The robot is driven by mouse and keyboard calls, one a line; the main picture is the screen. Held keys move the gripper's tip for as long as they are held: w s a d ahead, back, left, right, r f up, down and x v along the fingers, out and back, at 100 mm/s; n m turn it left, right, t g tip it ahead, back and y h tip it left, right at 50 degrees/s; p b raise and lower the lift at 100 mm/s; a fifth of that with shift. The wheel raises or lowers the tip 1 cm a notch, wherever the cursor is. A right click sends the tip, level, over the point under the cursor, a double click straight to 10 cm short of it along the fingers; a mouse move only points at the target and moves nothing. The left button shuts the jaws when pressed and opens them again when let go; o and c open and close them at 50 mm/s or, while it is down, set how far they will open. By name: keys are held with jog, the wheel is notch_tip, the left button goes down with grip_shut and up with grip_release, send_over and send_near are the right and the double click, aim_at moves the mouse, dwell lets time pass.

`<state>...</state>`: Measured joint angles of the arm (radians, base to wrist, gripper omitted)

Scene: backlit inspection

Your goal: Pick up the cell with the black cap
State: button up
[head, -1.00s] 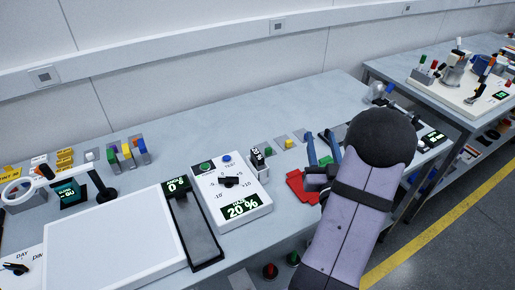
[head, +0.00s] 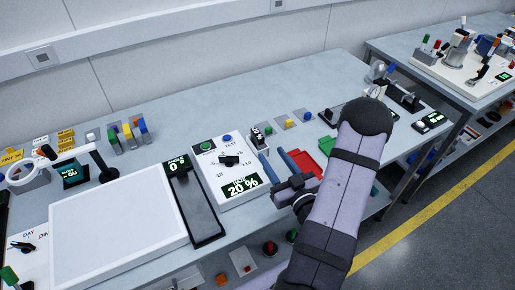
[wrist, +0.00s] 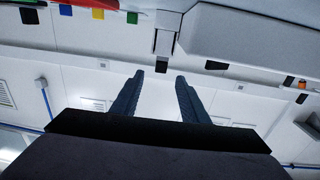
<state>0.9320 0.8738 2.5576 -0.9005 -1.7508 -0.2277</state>
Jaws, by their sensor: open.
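My gripper (head: 275,163) is open and empty, its two blue fingers above the bench just right of the white meter box. It also shows open in the wrist view (wrist: 160,76), with nothing between the fingers. I cannot make out for certain a cell with a black cap. A small pale block with a black face and white marks (head: 257,136) stands just beyond the fingertips. In the wrist view, a grey upright with a black end (wrist: 163,69) lies straight ahead between the fingers. Several cells with coloured caps (head: 139,126) stand in a rack at the back left.
The white meter box (head: 241,168) and a dark slide scale (head: 204,212) lie left of my gripper. A red tray (head: 304,164) is close on its right. A light panel (head: 115,235) fills the left front.

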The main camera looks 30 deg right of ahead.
aim_at(254, 129)
jog(key=w+b, duration=0.2)
jog(key=b, duration=0.1)
jog(key=shift+w+f, duration=0.3)
jog(key=shift+w+r+b, duration=0.1)
jog(key=shift+w+b, duration=0.4)
jog(key=shift+b, duration=0.3)
jog(key=shift+w+r+p, duration=0.3)
jog(key=shift+w+p, duration=0.1)
jog(key=shift+w, duration=0.4)
jog(key=shift+w+d, duration=0.15)
jog(key=shift+w, duration=0.3)
jog(key=shift+w+f+p, duration=0.15)
jog(key=shift+w+p, duration=1.1)
jog(key=shift+w, duration=1.35)
grip_shut()
